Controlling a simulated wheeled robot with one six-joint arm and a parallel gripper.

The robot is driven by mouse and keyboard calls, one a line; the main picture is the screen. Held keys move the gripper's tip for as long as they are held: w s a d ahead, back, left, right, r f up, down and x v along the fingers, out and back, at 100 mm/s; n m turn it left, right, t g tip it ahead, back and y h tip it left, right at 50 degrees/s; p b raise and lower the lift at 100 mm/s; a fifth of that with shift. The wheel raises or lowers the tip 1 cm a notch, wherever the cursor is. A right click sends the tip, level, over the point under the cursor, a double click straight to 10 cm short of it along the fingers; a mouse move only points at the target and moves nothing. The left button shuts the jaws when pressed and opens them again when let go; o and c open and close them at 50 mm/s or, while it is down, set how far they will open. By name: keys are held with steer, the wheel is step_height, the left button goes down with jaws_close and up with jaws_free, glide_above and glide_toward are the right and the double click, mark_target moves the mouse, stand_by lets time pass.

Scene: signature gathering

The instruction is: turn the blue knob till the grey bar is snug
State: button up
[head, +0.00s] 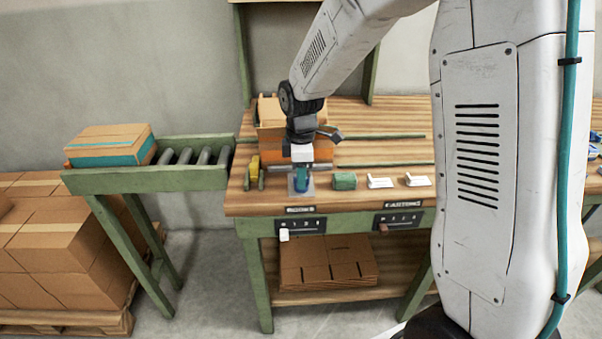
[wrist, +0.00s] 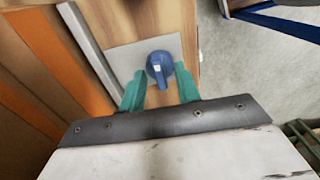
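The blue knob (wrist: 158,66) sits on a light grey plate (wrist: 118,58) in the wrist view, with a small white mark on its top. My gripper (wrist: 160,84) has its two teal fingers apart, one on each side of the knob; I cannot tell whether they touch it. The grey bar (wrist: 84,42) runs slantwise left of the plate. In the head view my gripper (head: 301,180) points down at the front of the bench and hides most of the knob. The grey bar (head: 322,167) lies behind it, before an orange-banded carton (head: 270,115). Any gap between bar and carton is unclear.
On the wooden bench (head: 375,145), a green block (head: 344,181) and white pieces (head: 380,182) lie right of the knob, and a yellow item (head: 254,168) lies left. A roller conveyor (head: 150,178) with a carton (head: 110,146) adjoins the bench at left.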

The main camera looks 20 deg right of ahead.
jaws_close()
steer(key=shift+m, duration=0.3)
steer(key=m, duration=0.8)
steer(key=shift+m, duration=0.4)
steer(key=m, duration=0.4)
steer(key=shift+m, duration=2.2)
